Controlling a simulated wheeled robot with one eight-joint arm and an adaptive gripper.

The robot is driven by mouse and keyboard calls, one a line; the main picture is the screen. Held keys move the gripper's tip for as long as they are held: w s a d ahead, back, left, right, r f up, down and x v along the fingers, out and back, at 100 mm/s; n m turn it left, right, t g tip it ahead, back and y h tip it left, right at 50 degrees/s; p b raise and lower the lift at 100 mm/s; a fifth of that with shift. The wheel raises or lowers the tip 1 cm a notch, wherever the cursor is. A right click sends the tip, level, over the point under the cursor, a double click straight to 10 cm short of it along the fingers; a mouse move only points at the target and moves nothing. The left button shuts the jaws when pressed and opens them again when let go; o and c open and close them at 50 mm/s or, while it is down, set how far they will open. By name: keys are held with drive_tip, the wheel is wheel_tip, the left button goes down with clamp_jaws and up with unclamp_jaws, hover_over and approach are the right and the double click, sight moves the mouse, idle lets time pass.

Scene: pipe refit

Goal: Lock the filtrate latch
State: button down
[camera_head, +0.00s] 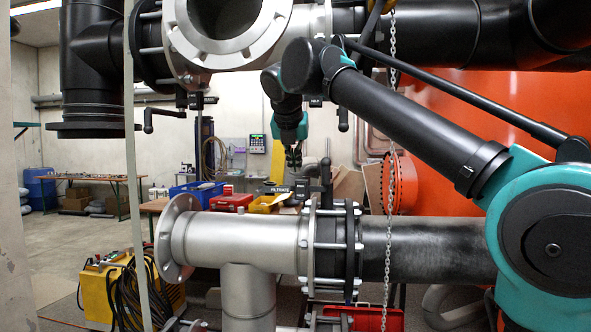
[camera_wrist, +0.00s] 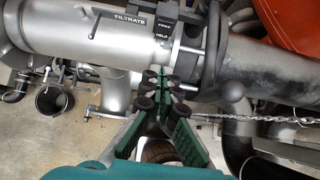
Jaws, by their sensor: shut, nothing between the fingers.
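The filtrate pipe (camera_head: 245,237) is a silver tee joined by a bolted flange to a dark pipe. Its FILTRATE label (camera_head: 277,190) also reads clearly in the wrist view (camera_wrist: 130,18). A black latch block (camera_wrist: 182,12) sits at the flange, with FREE and HELD marks beside it. I cannot tell the latch's exact setting. My gripper (camera_head: 293,158) is shut and empty, above the flange; its fingertips (camera_wrist: 162,78) overlap the flange's edge in the wrist view.
A hanging chain (camera_head: 389,180) runs down in front of the dark pipe. Another flanged pipe (camera_head: 228,30) crosses overhead with other levers. A thin pale post (camera_head: 138,170) stands at left. A black bucket (camera_wrist: 54,101) is on the floor.

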sight(299, 193)
drive_tip(key=shift+f, duration=0.1)
drive_tip(key=shift+s+f+g, duration=0.25)
drive_tip(key=shift+f+g, duration=0.05)
drive_tip(key=shift+f, duration=0.25)
drive_tip(key=x, duration=0.4)
drive_tip(key=w+x, duration=0.1)
drive_tip(key=x, duration=0.3)
drive_tip(key=r+x, duration=0.1)
drive_tip(key=x, duration=0.3)
drive_tip(key=shift+w+d+r, duration=0.1)
drive_tip(key=shift+w+d, duration=0.05)
drive_tip(key=shift+w, duration=0.75)
